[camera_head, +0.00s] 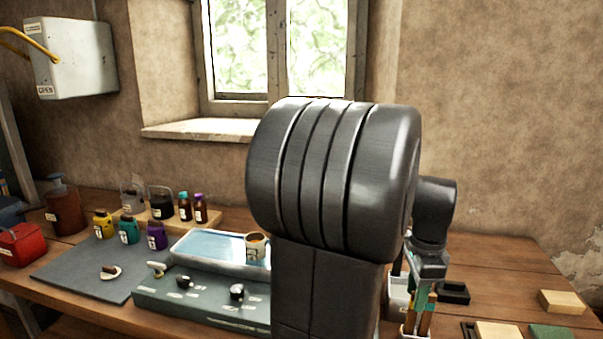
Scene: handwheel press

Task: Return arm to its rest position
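My arm (330,170) fills the middle of the head view as a large dark grey ribbed link that rises from the bottom edge. A smaller dark wrist part shows behind it on the right. Below that part, my gripper (417,318) points down over the right part of the bench, near the bottom edge. It has teal and orange parts. The large link hides some of it and the picture edge cuts close to its tips, so I cannot make out its opening or anything between the fingers.
The wooden bench (490,262) carries a green control panel (205,300), a pale blue tray (205,248), a cup (256,247), bottles and a red box (20,245) on the left. Blocks (563,301) lie at right.

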